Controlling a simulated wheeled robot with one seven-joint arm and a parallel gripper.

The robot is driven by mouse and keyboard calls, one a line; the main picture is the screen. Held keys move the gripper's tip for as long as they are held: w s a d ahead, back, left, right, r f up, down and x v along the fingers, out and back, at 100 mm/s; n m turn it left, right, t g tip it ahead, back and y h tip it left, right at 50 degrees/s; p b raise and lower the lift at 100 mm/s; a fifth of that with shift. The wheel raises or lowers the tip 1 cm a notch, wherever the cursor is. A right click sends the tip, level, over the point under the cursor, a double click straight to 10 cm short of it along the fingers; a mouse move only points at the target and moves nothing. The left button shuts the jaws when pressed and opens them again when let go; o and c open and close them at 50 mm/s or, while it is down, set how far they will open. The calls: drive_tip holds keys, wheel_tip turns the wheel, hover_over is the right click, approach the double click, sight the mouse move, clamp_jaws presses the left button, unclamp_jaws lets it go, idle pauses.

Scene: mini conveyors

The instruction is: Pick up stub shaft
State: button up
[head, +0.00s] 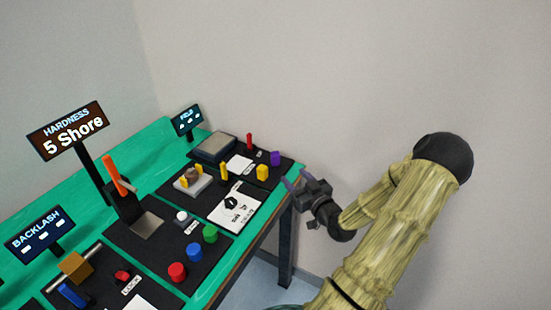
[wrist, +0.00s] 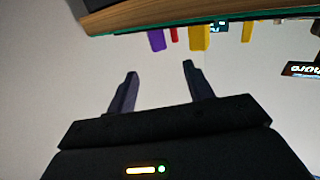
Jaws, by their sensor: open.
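I cannot tell which piece is the stub shaft. Small upright parts stand on the far black mat: a red pin (head: 249,141), a yellow block (head: 262,172) and a purple block (head: 275,158). The wrist view looks upside down and shows the purple block (wrist: 156,40), a red piece (wrist: 174,34) and a yellow block (wrist: 200,38) beyond my fingers. My gripper (head: 295,180) is open and empty, just off the table's right edge near the purple block. Its two spread fingers also show in the wrist view (wrist: 157,88).
The green table (head: 115,165) carries several black mats. Red (head: 177,272), blue (head: 194,252) and green (head: 210,234) cylinders stand near its front edge. A hardness sign (head: 68,131) and an orange lever (head: 113,170) rise higher.

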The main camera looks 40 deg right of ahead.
sight(278, 156)
drive_tip(key=w, duration=0.5)
drive_tip(key=shift+w+d, duration=0.1)
drive_tip(key=shift+d, duration=0.25)
drive_tip(key=shift+w+d+r+p, duration=0.1)
drive_tip(key=shift+w+d+p, duration=0.05)
drive_tip(key=shift+w, duration=0.7)
drive_tip(key=shift+w+d+r+p, duration=0.1)
drive_tip(key=shift+w+d+p, duration=0.1)
drive_tip(key=shift+w, duration=0.65)
drive_tip(key=shift+w+d+r+p, duration=0.1)
drive_tip(key=shift+w+d, duration=0.05)
drive_tip(key=shift+w, duration=0.7)
clamp_jaws()
wheel_tip(278, 156, up, 10)
drive_tip(key=shift+p, duration=0.3)
